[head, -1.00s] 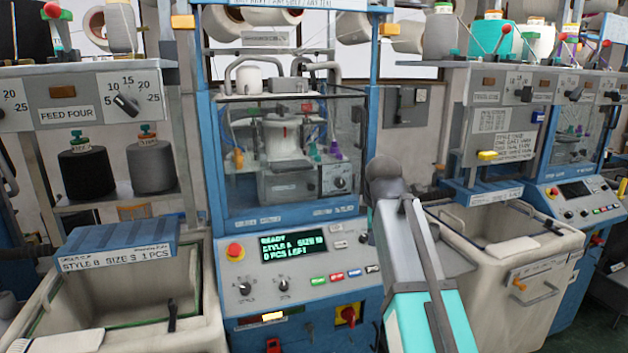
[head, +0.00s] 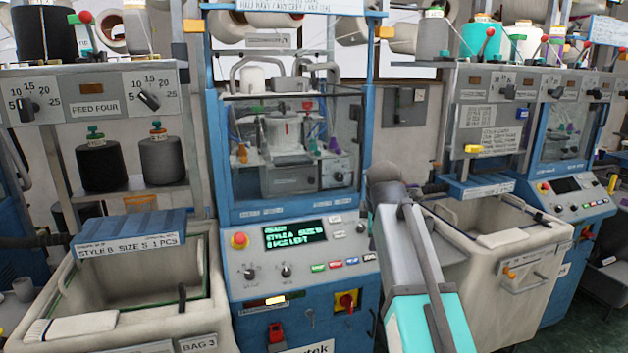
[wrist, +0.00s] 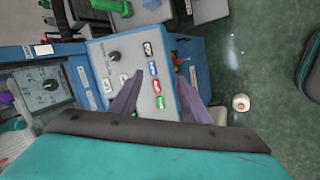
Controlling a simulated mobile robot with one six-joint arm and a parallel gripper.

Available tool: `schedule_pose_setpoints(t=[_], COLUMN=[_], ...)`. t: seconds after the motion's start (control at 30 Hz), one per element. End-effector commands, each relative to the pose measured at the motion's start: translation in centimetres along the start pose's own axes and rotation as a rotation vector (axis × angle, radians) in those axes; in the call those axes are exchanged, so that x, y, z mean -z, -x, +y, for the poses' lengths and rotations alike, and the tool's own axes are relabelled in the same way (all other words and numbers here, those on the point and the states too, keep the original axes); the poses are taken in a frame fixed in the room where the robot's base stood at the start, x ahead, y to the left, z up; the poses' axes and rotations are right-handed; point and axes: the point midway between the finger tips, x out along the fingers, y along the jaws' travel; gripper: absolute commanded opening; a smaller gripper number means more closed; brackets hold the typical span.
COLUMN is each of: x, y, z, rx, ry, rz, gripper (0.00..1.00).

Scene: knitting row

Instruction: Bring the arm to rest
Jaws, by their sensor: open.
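My arm shows in the head view as a grey and turquoise link at the lower right of the middle, in front of the blue machine (head: 245,180). The gripper's fingers are hidden in that view. In the wrist view my gripper (wrist: 160,90) has two purple-grey fingers set well apart, with nothing held between them. Behind the fingers is the machine's control panel (wrist: 128,75) with its row of coloured buttons. I cannot tell how far the fingers are from the panel.
A left bin (head: 200,285) and a right bin (head: 470,270) flank the machine. Yarn cones (head: 160,160) stand on a shelf at left. Green floor (wrist: 270,90) shows at right in the wrist view, with a small white and red roll (wrist: 241,102) on it.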

Motion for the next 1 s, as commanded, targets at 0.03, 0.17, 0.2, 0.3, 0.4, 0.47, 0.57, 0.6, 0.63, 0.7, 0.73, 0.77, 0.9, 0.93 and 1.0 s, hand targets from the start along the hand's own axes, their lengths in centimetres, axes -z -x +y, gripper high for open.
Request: schedule_pose_setpoints(t=[0.03, 0.17, 0.2, 0.3, 0.4, 0.47, 0.57, 0.6, 0.63, 0.7, 0.73, 0.77, 0.9, 0.93, 1.0], x=[0.0, 0.0, 0.0, -0.1, -0.1, -0.2, -0.3, -0.4, -0.4, -0.5, -0.6, -0.7, -0.9, -1.0, -1.1], y=[-0.5, -1.7, -2.1, -3.3, -4.8, -5.9, -8.1, -9.1, -9.8, -11.5, -12.3, -12.9, -16.1, -16.7, -18.2], z=[-0.2, -0.9, -1.1, -1.8, -2.7, -3.5, -5.1, -5.9, -6.5, -8.1, -8.7, -9.4, -12.6, -13.3, -15.1], rx=[0.007, 0.026, 0.033, 0.051, 0.074, 0.091, 0.128, 0.145, 0.157, 0.187, 0.201, 0.213, 0.271, 0.284, 0.312], ry=[0.001, 0.002, 0.002, 0.003, 0.004, 0.005, 0.008, 0.008, 0.009, 0.011, 0.011, 0.012, 0.015, 0.015, 0.016], rz=[-0.001, -0.004, -0.005, -0.008, -0.012, -0.014, -0.02, -0.023, -0.024, -0.028, -0.03, -0.032, -0.038, -0.04, -0.043], gripper=[0.42, 0.42, 0.42, 0.42, 0.42, 0.42, 0.42, 0.42, 0.42, 0.42, 0.42, 0.42, 0.42, 0.42, 0.42])
